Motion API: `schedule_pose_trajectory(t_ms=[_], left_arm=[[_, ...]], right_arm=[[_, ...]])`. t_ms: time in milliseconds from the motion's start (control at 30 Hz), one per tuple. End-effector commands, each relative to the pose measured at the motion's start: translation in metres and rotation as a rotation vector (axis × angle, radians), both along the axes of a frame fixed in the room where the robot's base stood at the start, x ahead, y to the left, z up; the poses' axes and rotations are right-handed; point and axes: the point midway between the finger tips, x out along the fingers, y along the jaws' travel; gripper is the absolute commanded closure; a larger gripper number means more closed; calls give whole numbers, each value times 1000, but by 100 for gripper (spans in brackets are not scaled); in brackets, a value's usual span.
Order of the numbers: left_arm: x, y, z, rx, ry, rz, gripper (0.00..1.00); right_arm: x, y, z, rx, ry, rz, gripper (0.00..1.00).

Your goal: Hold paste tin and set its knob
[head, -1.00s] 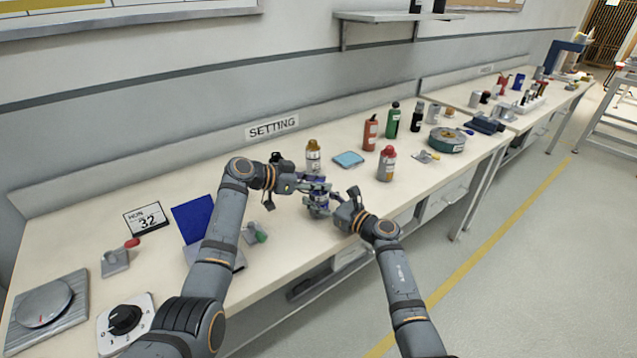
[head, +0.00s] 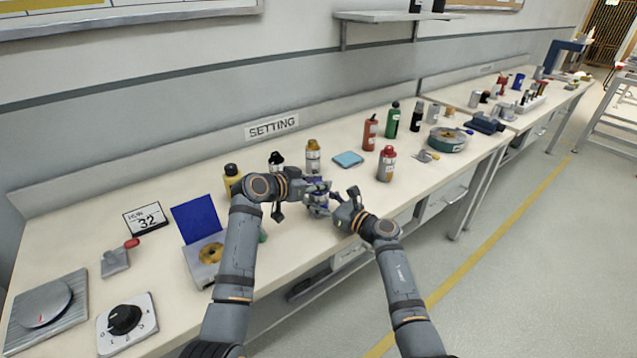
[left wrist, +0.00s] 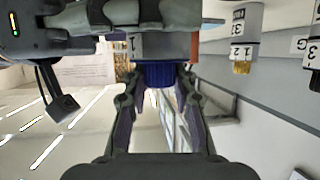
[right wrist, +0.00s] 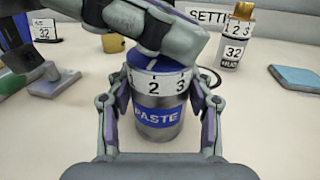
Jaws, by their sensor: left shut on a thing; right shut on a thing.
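The paste tin (head: 319,203) is upright near the bench's front edge. In the right wrist view it is a silver tin (right wrist: 156,135) with a blue PASTE label and a white collar numbered 1, 2, 3. My right gripper (right wrist: 158,106) is shut around the tin's body. My left gripper (left wrist: 160,72) is shut on the blue ribbed knob (left wrist: 160,78) on top of the tin.
A card (head: 147,219) reading 32 stands at left beside a blue-lidded box (head: 195,217). A gold-capped bottle (head: 313,160) stands behind the tin; a red-capped bottle (head: 386,164) and blue pad (head: 348,159) are to the right. A dial (head: 125,320) lies front left.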

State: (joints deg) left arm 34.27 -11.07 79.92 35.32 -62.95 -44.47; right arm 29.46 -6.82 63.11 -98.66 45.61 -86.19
Motion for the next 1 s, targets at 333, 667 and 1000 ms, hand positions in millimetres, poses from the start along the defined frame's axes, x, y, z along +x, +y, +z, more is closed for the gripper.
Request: schedule_pose_trajectory(t_ms=[333,667,1000], left_arm=[[0,1,-1,2,0,1,49],[-2,3,1,2,-2,0,49],[-49,52,28,5,-3,3,49]], right_arm=[[0,1,1,4,0,2,84],[0,0,1,2,-1,1,84],[0,0,0,1,0,0,84]])
